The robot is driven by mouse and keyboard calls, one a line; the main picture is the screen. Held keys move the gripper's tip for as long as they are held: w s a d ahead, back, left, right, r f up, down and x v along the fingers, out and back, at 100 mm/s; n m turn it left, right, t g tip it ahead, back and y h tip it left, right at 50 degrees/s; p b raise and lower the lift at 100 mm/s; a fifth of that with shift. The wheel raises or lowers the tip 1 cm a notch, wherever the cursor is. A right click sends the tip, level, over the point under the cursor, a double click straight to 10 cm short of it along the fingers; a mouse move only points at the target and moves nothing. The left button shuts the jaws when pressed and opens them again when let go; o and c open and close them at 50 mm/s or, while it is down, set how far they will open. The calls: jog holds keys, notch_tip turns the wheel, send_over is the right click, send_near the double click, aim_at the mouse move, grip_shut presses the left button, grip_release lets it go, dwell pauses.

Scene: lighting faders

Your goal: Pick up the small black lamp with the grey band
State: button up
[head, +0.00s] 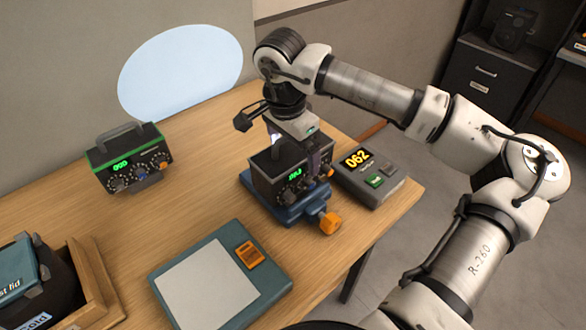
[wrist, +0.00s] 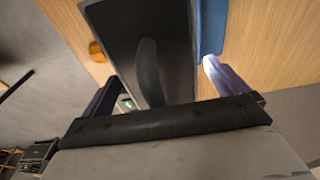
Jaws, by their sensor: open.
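A small black box-shaped lamp with knobs and a green readout (head: 292,182) sits in a blue base with an orange knob (head: 285,211). My gripper (head: 298,150) is open above and around this lamp, pointing down. In the wrist view the lamp's dark top (wrist: 125,45) and its handle (wrist: 148,70) lie between the two fingers (wrist: 160,82). A second black lamp, with a green band and a handle (head: 130,160), stands apart at the back left.
A grey box reading 062 (head: 391,188) stands close to the right of the blue base. A teal scale-like plate (head: 208,285) lies in front. A wooden crate (head: 95,285) holds a dark item at the left. Bare table lies between the lamps.

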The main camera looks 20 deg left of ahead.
jog(key=c, duration=2.1)
jog(key=shift+r, duration=0.1)
jog(key=shift+w+r, duration=0.1)
jog(key=shift+r, duration=0.05)
